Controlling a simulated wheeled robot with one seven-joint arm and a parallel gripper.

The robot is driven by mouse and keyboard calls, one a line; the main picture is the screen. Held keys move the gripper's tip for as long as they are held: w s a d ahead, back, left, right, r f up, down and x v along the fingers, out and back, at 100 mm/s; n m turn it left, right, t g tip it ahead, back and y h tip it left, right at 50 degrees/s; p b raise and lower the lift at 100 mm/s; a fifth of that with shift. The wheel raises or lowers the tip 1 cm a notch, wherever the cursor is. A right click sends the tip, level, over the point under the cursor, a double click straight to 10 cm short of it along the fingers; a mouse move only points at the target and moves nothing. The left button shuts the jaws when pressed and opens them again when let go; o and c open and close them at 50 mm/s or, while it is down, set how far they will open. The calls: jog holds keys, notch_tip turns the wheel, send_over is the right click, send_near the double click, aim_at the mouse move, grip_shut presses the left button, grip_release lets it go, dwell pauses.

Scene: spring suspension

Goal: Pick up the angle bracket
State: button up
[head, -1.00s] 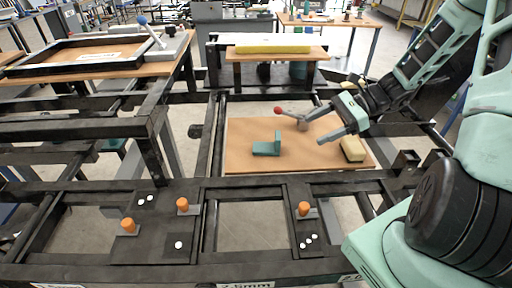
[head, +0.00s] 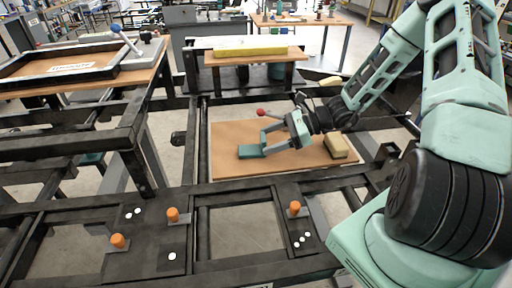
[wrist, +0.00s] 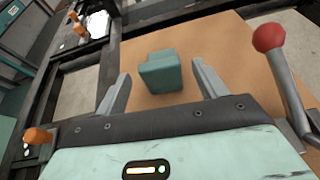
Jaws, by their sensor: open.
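The angle bracket (head: 251,151) is a teal L-shaped piece lying on the brown board (head: 228,168). In the wrist view the bracket (wrist: 160,73) sits between and just beyond the two grey fingertips, with board showing on both sides of it. My gripper (head: 270,139) is open and comes in from the right, low over the board, with its fingers pointing at the bracket. In the head view the fingers partly hide the bracket's upright part. In the wrist view my gripper (wrist: 158,88) holds nothing.
A lever with a red ball knob (wrist: 269,37) stands close to the gripper's right side in the wrist view. A tan block (head: 337,147) lies on the board behind the gripper. Dark frame rails surround the board, with orange knobs (head: 172,214) in front.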

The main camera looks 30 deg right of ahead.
aim_at(255, 149)
jog(key=shift+f+p+x, duration=0.1)
jog(key=shift+p+x, duration=0.15)
jog(key=shift+x, duration=1.1)
jog(key=shift+f+p+x, duration=0.15)
jog(key=shift+p+x, duration=0.05)
jog(key=shift+x, duration=1.15)
jog(key=shift+d, duration=0.1)
jog(key=c, duration=1.2)
